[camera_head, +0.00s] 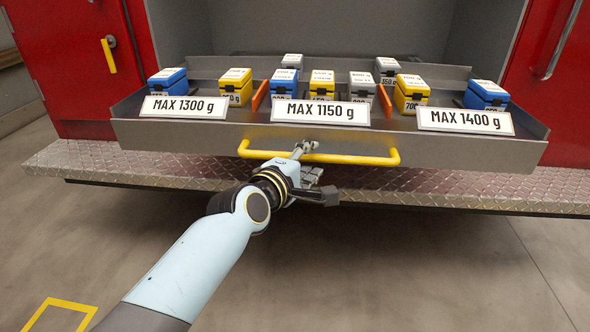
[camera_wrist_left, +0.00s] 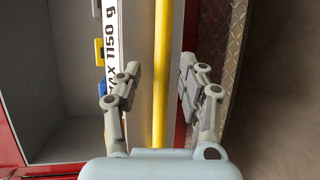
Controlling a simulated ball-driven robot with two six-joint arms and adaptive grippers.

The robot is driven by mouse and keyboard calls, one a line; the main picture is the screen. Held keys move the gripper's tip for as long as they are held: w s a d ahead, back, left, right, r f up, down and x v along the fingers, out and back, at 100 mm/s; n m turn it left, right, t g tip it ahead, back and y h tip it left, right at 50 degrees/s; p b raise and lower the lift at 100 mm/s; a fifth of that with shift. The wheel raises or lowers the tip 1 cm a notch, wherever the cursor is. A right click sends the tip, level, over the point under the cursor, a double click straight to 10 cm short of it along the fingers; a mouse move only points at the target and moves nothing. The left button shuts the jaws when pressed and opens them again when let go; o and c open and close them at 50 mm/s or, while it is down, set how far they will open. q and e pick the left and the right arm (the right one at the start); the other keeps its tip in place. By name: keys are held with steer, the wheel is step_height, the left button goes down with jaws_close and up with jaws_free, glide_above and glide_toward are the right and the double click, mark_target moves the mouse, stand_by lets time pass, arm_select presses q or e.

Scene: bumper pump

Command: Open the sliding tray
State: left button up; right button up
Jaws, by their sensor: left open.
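The sliding tray (camera_head: 200,135) is a grey metal drawer that juts out of the red vehicle's compartment over the tread-plate bumper. A yellow bar handle (camera_head: 360,159) runs along its front face. My left gripper (camera_head: 303,148) is at the middle of the handle. In the left wrist view the yellow handle (camera_wrist_left: 161,75) passes between the two open fingers (camera_wrist_left: 157,88), with gaps on both sides. My right gripper is in neither view.
The tray holds several blue, yellow and grey boxes (camera_head: 410,92), split by orange dividers (camera_head: 385,100). White weight labels (camera_head: 320,111) sit on its front. The diamond-plate bumper (camera_head: 110,165) lies below the tray. Red doors (camera_head: 60,60) flank the compartment. The floor (camera_head: 420,270) in front is clear.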

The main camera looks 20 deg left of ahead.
arm_select(q)
steer(key=d+v, duration=0.1)
steer(key=v, duration=0.7)
steer(key=shift+a, duration=0.45)
steer(key=s+a+f+m+g, duration=0.25)
steer(key=s+f, duration=0.45)
steer(key=f, duration=0.4)
steer(key=s+a+f+m+g+y, duration=0.1)
steer(key=s+f+m+g, duration=0.15)
steer(key=s+f, duration=0.65)
steer(key=s+a+f+m+g, duration=0.15)
steer(key=s+f+g, duration=0.3)
steer(key=f, duration=0.95)
steer(key=s+a+f+m+g, duration=0.2)
steer(key=s+f+m, duration=0.1)
steer(key=s, duration=0.7)
steer(key=s+a+f+m+g+y, duration=0.1)
steer(key=s+f+m, duration=0.3)
steer(key=s, duration=0.6)
steer(key=s+a+f+m+g+y, duration=0.1)
steer(key=s+a+f+m+g, duration=0.2)
steer(key=s, duration=0.7)
steer(key=shift+s+a+f+m, duration=0.25)
steer(key=shift+s+f+m, duration=0.1)
steer(key=shift+f+m, duration=0.45)
